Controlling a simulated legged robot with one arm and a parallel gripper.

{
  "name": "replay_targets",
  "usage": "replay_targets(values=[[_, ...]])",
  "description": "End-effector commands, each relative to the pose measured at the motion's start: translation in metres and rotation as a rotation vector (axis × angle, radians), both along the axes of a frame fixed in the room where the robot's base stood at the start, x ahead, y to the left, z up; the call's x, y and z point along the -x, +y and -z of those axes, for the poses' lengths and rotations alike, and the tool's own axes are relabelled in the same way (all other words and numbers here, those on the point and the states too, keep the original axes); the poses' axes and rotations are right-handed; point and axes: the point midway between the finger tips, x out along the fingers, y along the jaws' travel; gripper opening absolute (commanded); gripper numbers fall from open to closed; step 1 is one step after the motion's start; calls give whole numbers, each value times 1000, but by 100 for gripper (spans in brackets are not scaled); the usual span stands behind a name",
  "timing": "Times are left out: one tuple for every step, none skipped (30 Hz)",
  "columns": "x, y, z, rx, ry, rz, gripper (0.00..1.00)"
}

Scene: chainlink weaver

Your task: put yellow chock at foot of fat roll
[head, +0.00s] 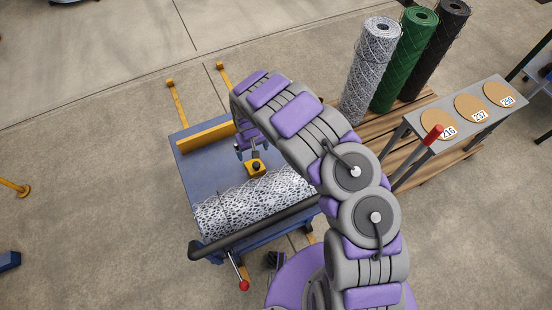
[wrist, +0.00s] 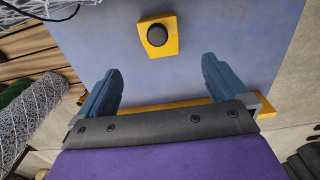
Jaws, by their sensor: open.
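The yellow chock (head: 257,168) with a black knob sits on the blue deck (head: 203,172), just behind the lying wire-mesh roll in the head view. The wrist view shows the chock (wrist: 172,45) on bare deck ahead of my fingers. A thick silver mesh roll (head: 240,205) lies along the deck's near side; I cannot tell whether the chock touches it. My gripper (head: 247,148) is above the deck at the chock's far side. In the wrist view my gripper (wrist: 162,88) is open and empty, its blue fingers apart and short of the chock.
A yellow stop bar (head: 206,136) edges the deck's far side. A black rail (head: 255,228) and red-knobbed lever (head: 243,285) are at the near side. Upright silver (head: 371,70), green (head: 404,60) and black (head: 436,50) rolls stand on a pallet, beside a numbered stand (head: 460,109).

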Motion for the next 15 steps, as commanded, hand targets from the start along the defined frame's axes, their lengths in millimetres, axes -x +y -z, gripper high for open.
replay_targets(values=[[0, 0, -1, 0, 0, 0, 100], [0, 0, -1, 0, 0, 0, 100], [0, 0, -1, 0, 0, 0, 100], [0, 0, -1, 0, 0, 0, 100], [0, 0, 0, 0, 0, 0, 100], [0, -1, -1, 0, 0, 0, 100], [-1, -2, -2, 2, -1, 1, 100], [-2, -4, -4, 3, -2, 4, 100], [-4, -8, -9, 9, -5, 9, 100], [-6, -13, -14, 15, -8, 16, 100], [-8, -19, -20, 23, -11, 23, 100], [-11, -29, -30, 36, -13, 37, 100], [-14, -39, -39, 46, -17, 51, 100], [-17, -49, -51, 57, -21, 66, 100], [-20, -62, -66, 70, -26, 87, 100]])
